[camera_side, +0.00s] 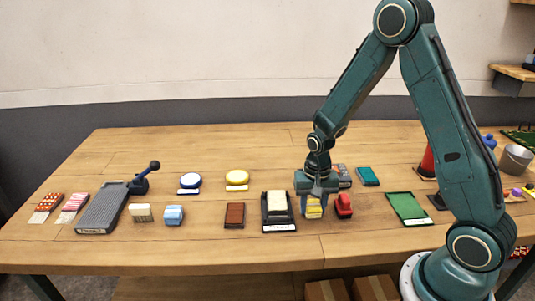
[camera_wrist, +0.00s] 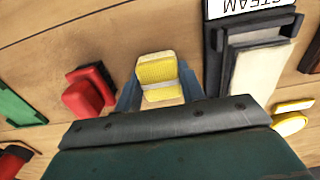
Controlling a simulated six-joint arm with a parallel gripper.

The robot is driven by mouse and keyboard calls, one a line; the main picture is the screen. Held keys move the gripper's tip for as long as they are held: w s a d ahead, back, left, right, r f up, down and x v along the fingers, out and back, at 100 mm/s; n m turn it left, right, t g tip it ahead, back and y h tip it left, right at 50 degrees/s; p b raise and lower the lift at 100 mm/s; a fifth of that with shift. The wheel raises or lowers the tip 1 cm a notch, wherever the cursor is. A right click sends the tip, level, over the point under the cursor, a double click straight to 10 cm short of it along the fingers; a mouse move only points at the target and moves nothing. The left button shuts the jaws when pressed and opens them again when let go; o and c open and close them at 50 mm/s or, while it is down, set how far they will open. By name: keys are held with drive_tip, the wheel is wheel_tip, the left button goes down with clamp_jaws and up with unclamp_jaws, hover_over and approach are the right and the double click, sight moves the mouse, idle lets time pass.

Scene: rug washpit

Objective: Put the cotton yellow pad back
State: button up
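A yellow block-shaped pad with a pale band (camera_wrist: 158,72) lies between the fingers of my gripper (camera_wrist: 159,85) in the wrist view. In the side view the yellow pad (camera_side: 314,208) is at table level beneath my gripper (camera_side: 316,190), partly hidden by it. The fingers stand close along both sides of the pad; I cannot tell whether they touch it. I cannot read a cotton label.
A black tray (camera_side: 265,223) with a cream block, labelled STEAM, stands just left of my gripper in the side view. A red block (camera_side: 344,205) is close on the right. Grey and teal blocks (camera_side: 368,176) lie behind. A green mat (camera_side: 408,207) lies further right.

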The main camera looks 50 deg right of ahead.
sight(313, 204)
drive_tip(key=o, duration=0.4)
drive_tip(key=shift+o, duration=0.2)
drive_tip(key=shift+r, duration=0.1)
wheel_tip(313, 204, up, 12)
idle(0.6)
drive_tip(key=shift+r, duration=0.15)
idle(0.4)
